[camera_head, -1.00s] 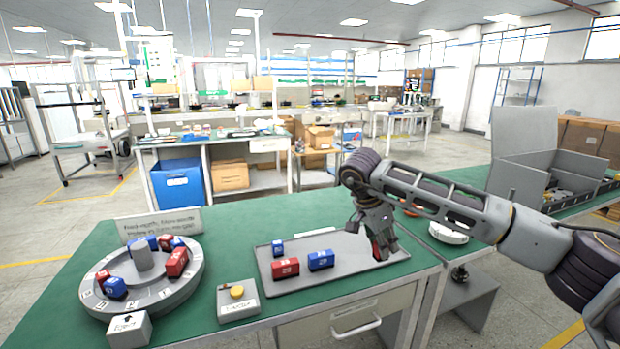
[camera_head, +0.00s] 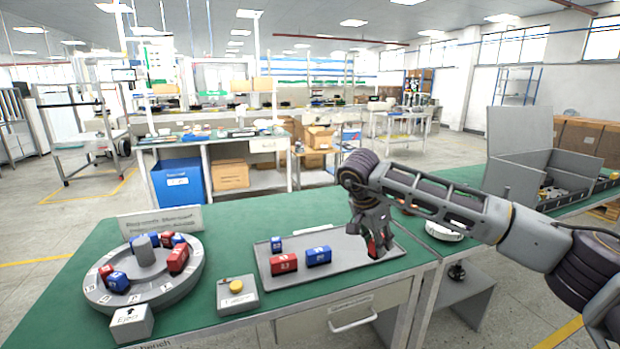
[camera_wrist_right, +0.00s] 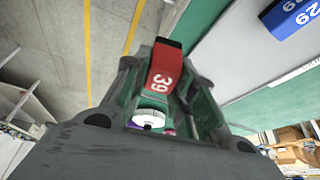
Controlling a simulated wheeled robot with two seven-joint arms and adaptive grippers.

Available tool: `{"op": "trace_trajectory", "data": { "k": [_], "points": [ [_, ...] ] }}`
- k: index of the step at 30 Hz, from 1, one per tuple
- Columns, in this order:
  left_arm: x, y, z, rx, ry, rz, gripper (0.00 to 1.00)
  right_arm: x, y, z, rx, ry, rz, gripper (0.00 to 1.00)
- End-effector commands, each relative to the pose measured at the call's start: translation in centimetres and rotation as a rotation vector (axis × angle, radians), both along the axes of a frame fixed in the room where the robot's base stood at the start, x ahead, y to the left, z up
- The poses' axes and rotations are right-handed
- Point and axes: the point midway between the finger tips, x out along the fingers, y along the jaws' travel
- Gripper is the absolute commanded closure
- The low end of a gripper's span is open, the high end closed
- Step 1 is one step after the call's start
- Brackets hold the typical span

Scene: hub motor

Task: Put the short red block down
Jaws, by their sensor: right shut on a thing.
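My right gripper (camera_head: 375,246) is shut on a short red block (camera_head: 374,248), over the right part of a grey tray (camera_head: 338,277). In the right wrist view the short red block (camera_wrist_right: 163,70) shows the number 39 and sits between the fingers. I cannot tell whether its lower end touches the tray. On the left part of the tray lie a longer red block (camera_head: 284,263), a blue block (camera_head: 318,256) and a small blue block (camera_head: 277,243). My left gripper is not in view.
A round grey turntable (camera_head: 165,293) with red and blue blocks stands at the left of the green bench. A box with a yellow button (camera_head: 236,286) is left of the tray. A white round object (camera_head: 445,231) lies to the right. The tray's right part looks clear.

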Motion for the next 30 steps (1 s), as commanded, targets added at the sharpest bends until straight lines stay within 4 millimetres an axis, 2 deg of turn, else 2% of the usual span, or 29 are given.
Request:
{"op": "trace_trajectory", "data": {
  "k": [7, 17, 22, 30],
  "points": [
    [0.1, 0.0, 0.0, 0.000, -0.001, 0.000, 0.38, 0.9, 1.8, 0.0, 0.000, 0.000, 0.162, 1.00],
    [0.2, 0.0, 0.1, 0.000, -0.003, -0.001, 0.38, 0.6, 6.9, -1.2, -0.001, 0.000, 0.515, 1.00],
    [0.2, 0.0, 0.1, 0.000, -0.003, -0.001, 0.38, -1.5, 9.7, -4.1, -0.001, 0.002, 0.675, 1.00],
    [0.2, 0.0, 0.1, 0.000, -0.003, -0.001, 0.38, -5.2, 10.8, -9.0, 0.000, 0.004, 0.758, 1.00]
  ]
}}
